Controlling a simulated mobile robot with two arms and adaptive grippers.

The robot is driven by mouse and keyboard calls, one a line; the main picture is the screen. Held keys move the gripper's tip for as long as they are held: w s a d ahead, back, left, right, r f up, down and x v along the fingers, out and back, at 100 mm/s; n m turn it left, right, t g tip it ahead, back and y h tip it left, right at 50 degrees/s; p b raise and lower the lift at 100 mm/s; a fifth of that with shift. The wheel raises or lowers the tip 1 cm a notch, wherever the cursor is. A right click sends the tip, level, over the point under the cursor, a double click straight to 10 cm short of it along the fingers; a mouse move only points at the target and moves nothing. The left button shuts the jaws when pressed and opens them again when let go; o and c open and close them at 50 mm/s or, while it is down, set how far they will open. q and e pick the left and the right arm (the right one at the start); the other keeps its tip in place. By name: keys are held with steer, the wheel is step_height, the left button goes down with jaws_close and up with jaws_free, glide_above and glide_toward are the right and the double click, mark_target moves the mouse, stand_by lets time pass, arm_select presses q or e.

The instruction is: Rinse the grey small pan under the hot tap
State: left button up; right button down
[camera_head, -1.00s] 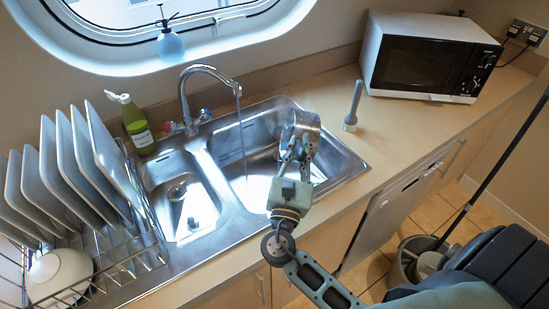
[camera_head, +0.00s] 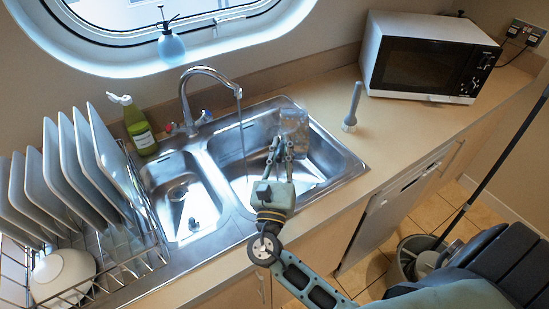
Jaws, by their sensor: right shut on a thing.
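The grey small pan (camera_head: 294,123) is at the far right part of the larger sink basin (camera_head: 323,160). It looks tilted, and its shape is hard to make out against the steel. My right gripper (camera_head: 282,146) is shut on the near side of the pan. The curved tap (camera_head: 187,98) stands behind the sink, and a thin stream of water (camera_head: 242,135) falls from its spout into the larger basin. The pan is to the right of the stream, apart from it. A red-marked tap knob (camera_head: 168,128) is left of the tap's base. My left gripper is out of view.
A smaller basin (camera_head: 180,205) lies left. A dish rack with plates (camera_head: 75,160) and a green bottle (camera_head: 138,128) stand further left. A grey upright brush holder (camera_head: 352,108) and a microwave (camera_head: 425,62) stand right. Counter between sink and microwave is mostly clear.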

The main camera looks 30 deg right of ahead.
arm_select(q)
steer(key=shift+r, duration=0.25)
arm_select(e)
steer(key=shift+w+a+r+n+t, duration=0.15)
steer(key=shift+w+a+n, duration=0.1)
steer(key=shift+a+n, duration=0.25)
steer(key=shift+w+a+f+n+t, duration=0.1)
steer(key=shift+w+a+n+t, duration=0.1)
steer(key=shift+a+n, duration=0.25)
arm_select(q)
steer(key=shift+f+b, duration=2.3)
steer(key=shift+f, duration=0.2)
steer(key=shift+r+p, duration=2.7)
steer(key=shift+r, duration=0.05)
arm_select(e)
steer(key=s+d+f+m+g, duration=0.1)
steer(key=s+d+m+g, duration=0.1)
steer(key=s+d+m, duration=0.2)
steer(key=s+d+f+m+g+y, duration=0.1)
steer(key=s+d+f+m+g, duration=0.1)
steer(key=d+m, duration=0.7)
steer(key=s+d+f+m+g, duration=0.2)
steer(key=s+d+m, duration=0.3)
steer(key=d, duration=0.5)
steer(key=shift+s+d+f+m, duration=0.25)
steer(key=shift+s+d+m, duration=0.1)
steer(key=shift+m, duration=0.9)
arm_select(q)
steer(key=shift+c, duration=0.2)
